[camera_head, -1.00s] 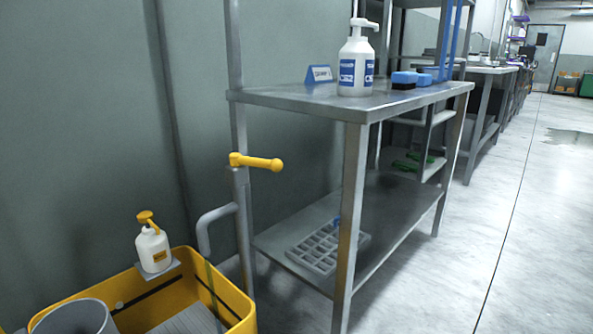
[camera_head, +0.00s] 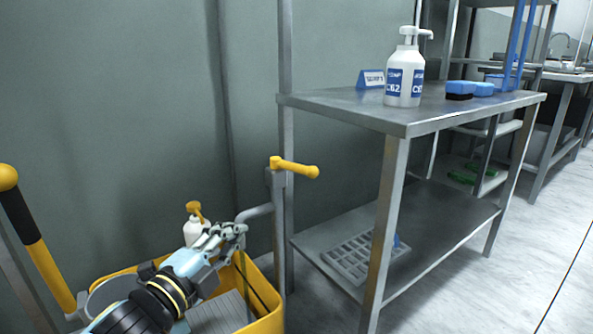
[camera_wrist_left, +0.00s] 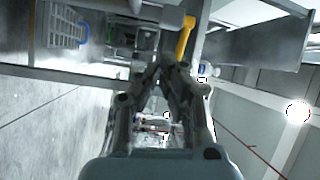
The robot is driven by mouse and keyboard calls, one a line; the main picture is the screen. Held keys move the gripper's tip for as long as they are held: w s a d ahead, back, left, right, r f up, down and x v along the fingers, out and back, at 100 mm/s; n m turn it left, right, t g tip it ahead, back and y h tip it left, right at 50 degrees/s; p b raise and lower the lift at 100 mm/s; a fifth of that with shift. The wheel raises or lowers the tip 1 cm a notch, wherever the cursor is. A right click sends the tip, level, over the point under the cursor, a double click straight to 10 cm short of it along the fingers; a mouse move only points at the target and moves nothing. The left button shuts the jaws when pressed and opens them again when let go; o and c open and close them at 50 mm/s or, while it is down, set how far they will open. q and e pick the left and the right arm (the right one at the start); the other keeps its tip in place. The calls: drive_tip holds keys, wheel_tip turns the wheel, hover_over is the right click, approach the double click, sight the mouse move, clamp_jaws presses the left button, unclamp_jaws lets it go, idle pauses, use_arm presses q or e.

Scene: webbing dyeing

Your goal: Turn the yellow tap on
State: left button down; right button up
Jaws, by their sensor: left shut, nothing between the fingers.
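The yellow tap handle (camera_head: 294,167) sits on top of a grey pipe (camera_head: 277,215) beside the steel table, its lever pointing right with a round knob at the end. The pipe's spout curves left and down over a yellow basin (camera_head: 267,322). My left gripper (camera_head: 238,230) is shut and empty, over the basin, below and to the left of the tap handle and apart from it. In the left wrist view the yellow handle (camera_wrist_left: 185,36) shows beyond the shut fingertips (camera_wrist_left: 168,65), slightly to their right. My right gripper is not in view.
A steel table (camera_head: 350,108) stands right of the tap, with a pump bottle (camera_head: 405,75) and blue sponges (camera_head: 462,88) on top and a grey tray (camera_head: 355,262) below. A small white bottle (camera_head: 194,230) with a yellow pump stands behind my left arm. Open floor lies at right.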

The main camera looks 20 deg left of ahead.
use_arm(q)
wheel_tip(320, 180, up, 4)
drive_tip(key=w+d+m+t+h, duration=0.1)
drive_tip(key=w+d+m+h, duration=0.1)
drive_tip(key=d+m+h, duration=0.15)
approach(297, 170)
drive_tip(key=w+d, duration=0.1)
drive_tip(key=w, duration=0.1)
drive_tip(key=x, duration=0.4)
drive_tip(key=shift+s+r+y, duration=0.1)
drive_tip(key=shift+r+y, duration=0.15)
drive_tip(key=shift+r, duration=0.1)
drive_tip(key=shift+w+d+r+b, duration=0.15)
drive_tip(key=shift+w+b, duration=0.2)
drive_tip(key=shift+w, duration=0.3)
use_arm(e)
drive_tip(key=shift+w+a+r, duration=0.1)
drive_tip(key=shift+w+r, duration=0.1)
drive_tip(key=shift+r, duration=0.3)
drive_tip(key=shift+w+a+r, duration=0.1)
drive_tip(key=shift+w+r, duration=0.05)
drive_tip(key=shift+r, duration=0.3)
